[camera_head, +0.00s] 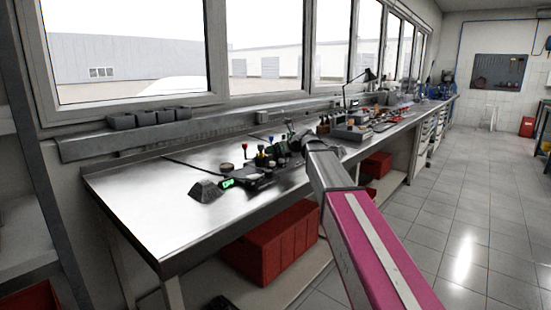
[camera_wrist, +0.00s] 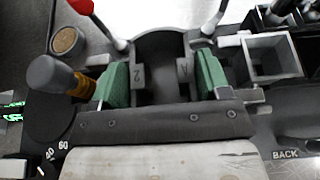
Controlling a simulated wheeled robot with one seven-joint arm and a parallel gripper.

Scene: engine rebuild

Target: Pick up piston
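My gripper (camera_wrist: 160,78) shows in the wrist view, with a green pad on each side and dark inner blocks marked with characters. The pads stand apart with a gap between them. A dark, curved part (camera_wrist: 160,45) lies just beyond and partly between the fingers; I cannot tell whether it is the piston or part of a fixture, or whether it is touched. No piston can be told for sure in either view. In the head view my arm reaches over the bench and hides much of the gripper's area.
The steel bench (camera_head: 150,205) is clear at its near left. A grey wedge-shaped block (camera_head: 205,191) and small coloured-handled tools (camera_head: 261,152) stand near the arm. In the wrist view a square grey holder (camera_wrist: 270,58) is at right, a grey-knobbed handle (camera_wrist: 52,74) at left.

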